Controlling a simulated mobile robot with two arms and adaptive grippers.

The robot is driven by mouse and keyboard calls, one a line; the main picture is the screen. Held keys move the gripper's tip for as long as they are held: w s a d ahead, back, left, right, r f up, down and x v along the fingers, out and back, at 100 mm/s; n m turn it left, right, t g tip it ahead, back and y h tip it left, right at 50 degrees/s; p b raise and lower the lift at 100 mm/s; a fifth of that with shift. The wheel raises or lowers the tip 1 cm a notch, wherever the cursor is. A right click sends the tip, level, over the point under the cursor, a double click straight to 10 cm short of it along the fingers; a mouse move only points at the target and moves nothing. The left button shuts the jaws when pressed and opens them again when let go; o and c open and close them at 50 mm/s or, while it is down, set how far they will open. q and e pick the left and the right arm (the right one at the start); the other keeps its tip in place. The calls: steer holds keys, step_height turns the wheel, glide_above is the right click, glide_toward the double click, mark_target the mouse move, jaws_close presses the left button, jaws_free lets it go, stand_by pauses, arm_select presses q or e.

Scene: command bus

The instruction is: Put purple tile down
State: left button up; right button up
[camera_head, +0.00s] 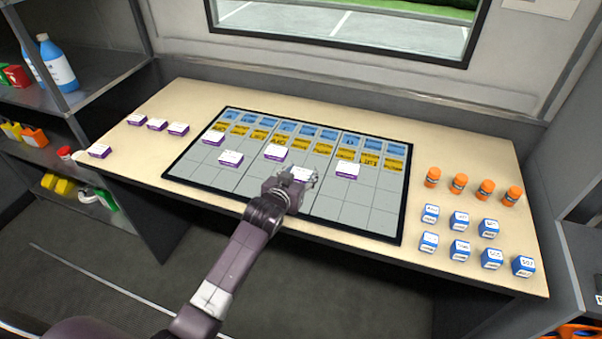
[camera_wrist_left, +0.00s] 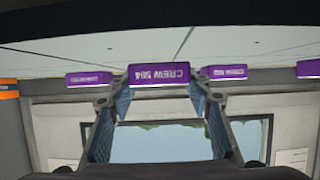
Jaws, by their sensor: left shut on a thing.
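My left gripper (camera_head: 292,186) is over the lower middle of the black-framed board (camera_head: 375,219), shut on a white-topped purple tile (camera_head: 302,174). In the left wrist view, which is upside down, this tile (camera_wrist_left: 159,73) sits between the two fingers, its purple face reading CREW and a number. It is level and close to the board; I cannot tell whether it touches. Other purple tiles stand on the board: one at its left side (camera_head: 213,139), one below that (camera_head: 230,158), one left of my gripper (camera_head: 275,153) and one right of it (camera_head: 347,170). My right gripper is not in view.
Several purple tiles (camera_head: 157,125) stand on the table left of the board. Orange bottles (camera_head: 459,183) and blue-and-white boxes (camera_head: 460,250) stand right of it. Blue and yellow labels (camera_head: 302,131) line the board's top rows. The lower grid cells near the front are mostly clear.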

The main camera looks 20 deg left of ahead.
arm_select(q)
steer(key=o, duration=1.2)
steer(key=shift+c, duration=0.2)
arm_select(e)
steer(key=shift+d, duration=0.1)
arm_select(q)
steer(key=shift+s+r, duration=0.2)
steer(key=shift+s, duration=0.35)
steer(key=v, duration=1.1)
steer(key=shift+w, duration=0.1)
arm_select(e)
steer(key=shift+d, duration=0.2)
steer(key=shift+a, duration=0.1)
